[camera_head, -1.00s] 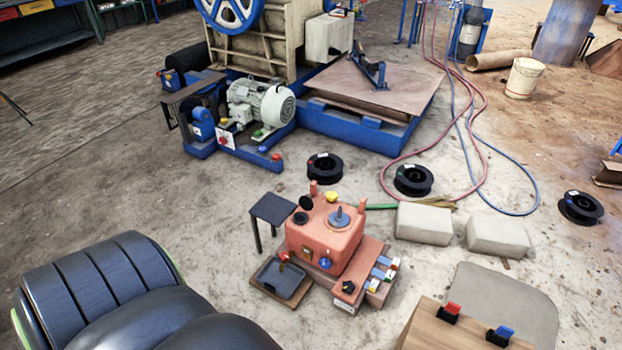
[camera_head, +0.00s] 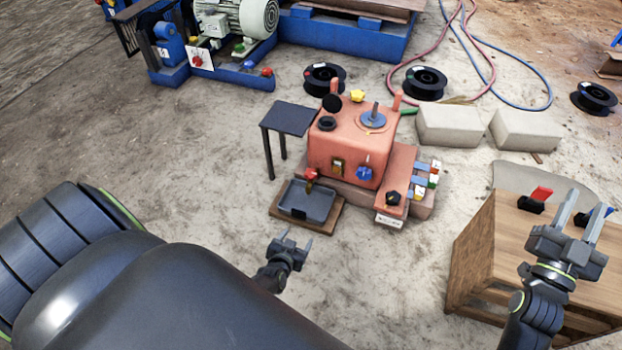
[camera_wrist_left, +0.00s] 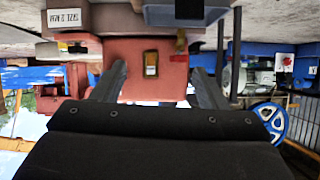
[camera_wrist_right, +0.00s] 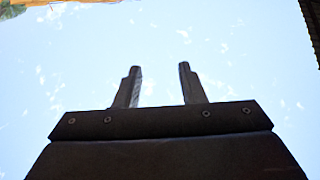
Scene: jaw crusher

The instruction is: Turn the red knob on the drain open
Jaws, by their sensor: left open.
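The red drain knob (camera_head: 311,174) sits on a small brass drain at the lower left corner of the red tank (camera_head: 345,145), just above a dark tray (camera_head: 308,203). My left gripper (camera_head: 290,238) is open and empty, in front of the tray and apart from the knob. The left wrist view is upside down and shows the tank front (camera_wrist_left: 128,66) between the open fingers, with the small drain (camera_wrist_left: 181,44) beside them. My right gripper (camera_head: 580,212) is open and empty above the wooden box at the right; its wrist view shows mostly sky.
A small dark table (camera_head: 289,118) stands left of the tank. A wooden box (camera_head: 482,250) with a red and a blue switch stands at the right. Two concrete blocks (camera_head: 448,126) lie behind it.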

